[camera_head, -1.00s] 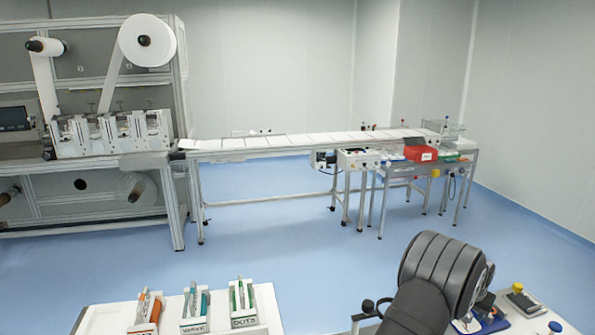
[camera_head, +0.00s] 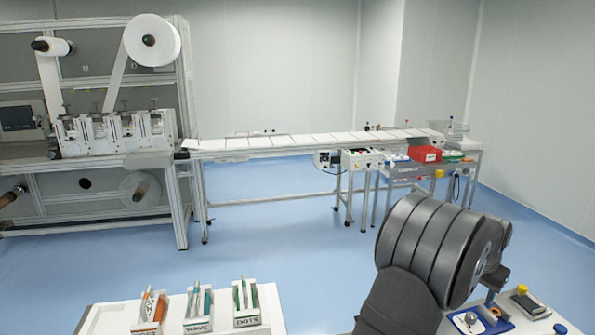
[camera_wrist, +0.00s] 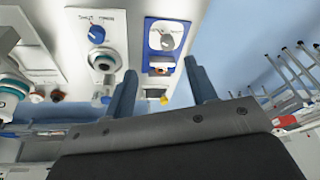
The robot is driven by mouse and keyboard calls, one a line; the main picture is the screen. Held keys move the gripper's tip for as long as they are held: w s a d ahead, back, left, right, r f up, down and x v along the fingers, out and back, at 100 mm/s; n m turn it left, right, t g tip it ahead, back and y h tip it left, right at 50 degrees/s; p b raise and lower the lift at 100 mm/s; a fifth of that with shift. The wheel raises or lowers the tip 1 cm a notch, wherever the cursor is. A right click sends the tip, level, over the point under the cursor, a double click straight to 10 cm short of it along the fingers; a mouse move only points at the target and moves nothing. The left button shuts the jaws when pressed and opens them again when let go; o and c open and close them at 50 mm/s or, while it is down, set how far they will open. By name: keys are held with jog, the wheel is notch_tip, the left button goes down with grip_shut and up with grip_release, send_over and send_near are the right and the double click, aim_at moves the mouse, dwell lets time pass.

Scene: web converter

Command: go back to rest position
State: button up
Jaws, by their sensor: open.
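My gripper (camera_wrist: 160,66) shows in the wrist view with its two blue-grey fingers spread apart and nothing between them. Beyond the fingers is a white work surface with a blue-framed tray (camera_wrist: 165,42) and a panel with a blue knob (camera_wrist: 97,34). In the head view, my dark arm fills the lower right, and the gripper itself is hidden behind it.
In the head view, a white table (camera_head: 105,318) with pen holders marked WAVE (camera_head: 197,325) and DOTS (camera_head: 246,318) stands at front left. A converter machine with a white roll (camera_head: 152,41) and a conveyor (camera_head: 300,142) stand behind. Blue floor (camera_head: 270,230) lies open between.

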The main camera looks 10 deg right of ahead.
jog(key=shift+s+a+f+m+g+y, duration=0.1)
jog(key=shift+s+a+m+g+y, duration=0.15)
jog(key=shift+s+a+m+y, duration=0.35)
jog(key=shift+s+a+f+m+g+y, duration=0.1)
jog(key=shift+s+a+m+g+y, duration=0.25)
jog(key=shift+a+m, duration=0.4)
